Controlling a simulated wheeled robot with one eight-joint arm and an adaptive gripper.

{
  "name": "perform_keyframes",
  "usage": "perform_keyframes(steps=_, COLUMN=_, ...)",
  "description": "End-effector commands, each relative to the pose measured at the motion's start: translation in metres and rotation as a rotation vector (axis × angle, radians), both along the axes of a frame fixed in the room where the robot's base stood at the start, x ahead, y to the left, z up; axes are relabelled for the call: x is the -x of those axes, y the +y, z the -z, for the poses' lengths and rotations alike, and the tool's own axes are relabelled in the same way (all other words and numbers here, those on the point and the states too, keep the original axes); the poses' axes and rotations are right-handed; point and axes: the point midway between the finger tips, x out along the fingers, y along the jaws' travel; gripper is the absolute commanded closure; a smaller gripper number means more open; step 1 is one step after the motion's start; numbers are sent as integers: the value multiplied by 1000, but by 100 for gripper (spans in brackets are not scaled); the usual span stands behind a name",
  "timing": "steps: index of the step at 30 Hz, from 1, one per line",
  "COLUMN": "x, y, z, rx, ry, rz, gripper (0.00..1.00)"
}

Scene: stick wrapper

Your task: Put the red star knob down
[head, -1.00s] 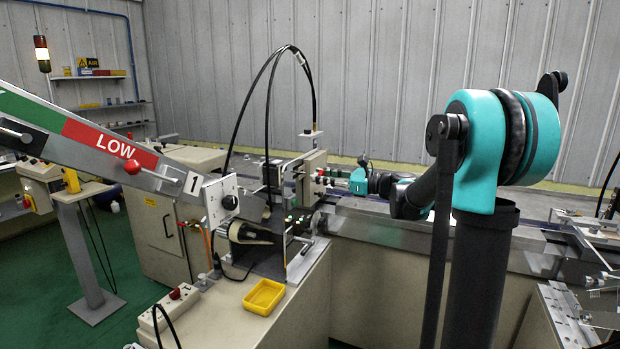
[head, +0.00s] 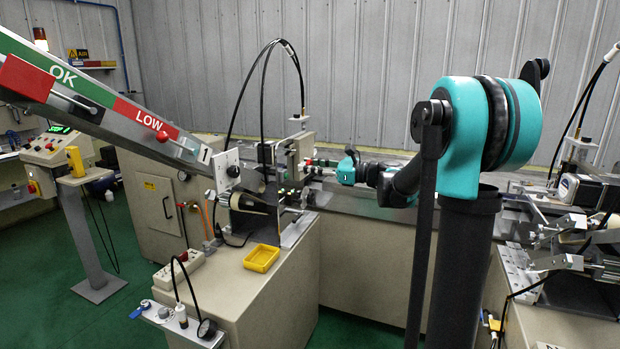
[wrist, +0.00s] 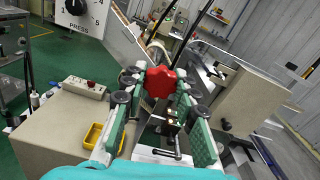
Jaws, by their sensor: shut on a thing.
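The red star knob (wrist: 161,82) is in the wrist view, between the tips of the green-padded fingers of my gripper (wrist: 160,95). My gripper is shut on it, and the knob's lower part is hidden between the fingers. In the head view my gripper (head: 328,164) is small and reaches left towards the wrapper machine (head: 290,185). I cannot tell from the views whether the knob touches anything besides the fingers.
A yellow tray (head: 262,258) sits on the beige cabinet top (head: 225,275), with bare surface around it. A control box (head: 178,270) stands left of it. The sloping chute (head: 120,105) rises to the left. Another machine station (head: 570,255) stands at the right.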

Motion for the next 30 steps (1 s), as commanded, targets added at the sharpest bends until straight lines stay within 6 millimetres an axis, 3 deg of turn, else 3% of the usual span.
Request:
perform_keyframes(steps=17, x=-72, y=-31, z=64, rx=-3, ry=-3, rz=322, gripper=99)
perform_keyframes(steps=24, x=-116, y=-78, z=122, rx=-4, ry=-4, rz=624, gripper=99)
perform_keyframes(steps=30, x=-132, y=-131, z=172, rx=-3, ry=-2, rz=905, gripper=99)
